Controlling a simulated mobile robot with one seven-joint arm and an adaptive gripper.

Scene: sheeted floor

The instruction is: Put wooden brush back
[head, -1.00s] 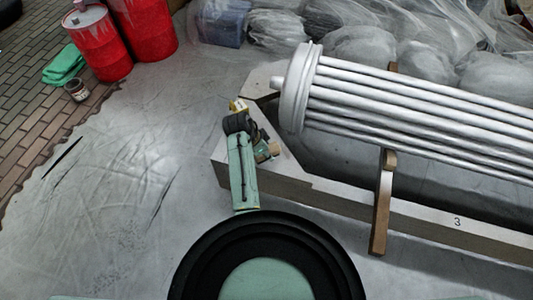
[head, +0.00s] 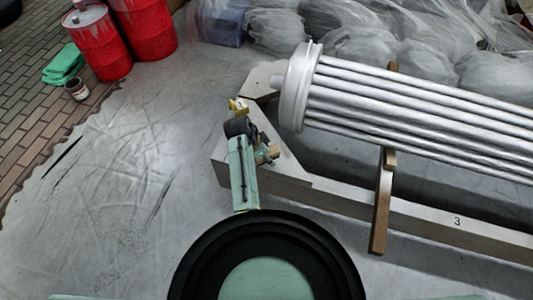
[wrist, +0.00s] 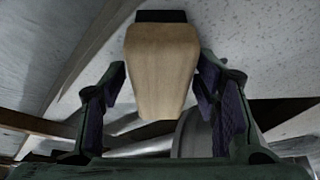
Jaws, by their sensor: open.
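The wooden brush (wrist: 160,70) shows in the wrist view as a pale wooden body with a dark end at the top. It lies between the two spread fingers of my gripper (wrist: 160,88), with gaps visible on both sides. The gripper is open and not closed on it. The rest of the brush is hidden or too small to tell.
Red drums (head: 100,45), a green cloth (head: 64,63) and a small can (head: 76,89) stand far left. The sheeted floor (head: 120,200) at left is clear.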

